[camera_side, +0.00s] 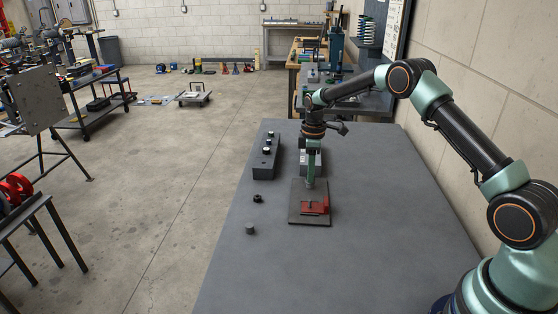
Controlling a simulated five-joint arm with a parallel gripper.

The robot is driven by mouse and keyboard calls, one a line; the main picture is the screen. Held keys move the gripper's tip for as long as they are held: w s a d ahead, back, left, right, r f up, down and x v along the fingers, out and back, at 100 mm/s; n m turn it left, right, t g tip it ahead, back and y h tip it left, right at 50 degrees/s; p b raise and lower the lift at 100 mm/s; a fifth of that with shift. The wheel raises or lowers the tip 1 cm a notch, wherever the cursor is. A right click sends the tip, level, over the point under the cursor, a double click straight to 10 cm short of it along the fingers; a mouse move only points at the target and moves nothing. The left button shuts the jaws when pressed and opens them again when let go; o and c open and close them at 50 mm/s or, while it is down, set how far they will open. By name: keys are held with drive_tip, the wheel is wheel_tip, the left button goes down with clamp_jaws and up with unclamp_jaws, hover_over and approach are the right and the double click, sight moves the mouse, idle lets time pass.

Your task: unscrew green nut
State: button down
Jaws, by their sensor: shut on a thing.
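My gripper (311,184) points straight down at the far part of a dark square plate (295,217) on the grey table. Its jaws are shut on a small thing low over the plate. The thing is too small and too covered by the jaws to make out. I cannot pick out a green nut apart from the green parts of my arm.
A long dark block (264,171) with several small round pieces on top stands left of my arm. A small black ring-like part (257,198) and a grey cylinder (250,229) lie left of the plate. The table's front is clear.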

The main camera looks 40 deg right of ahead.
drive_tip(key=c, duration=0.9)
unclamp_jaws()
drive_tip(key=shift+r, duration=0.15)
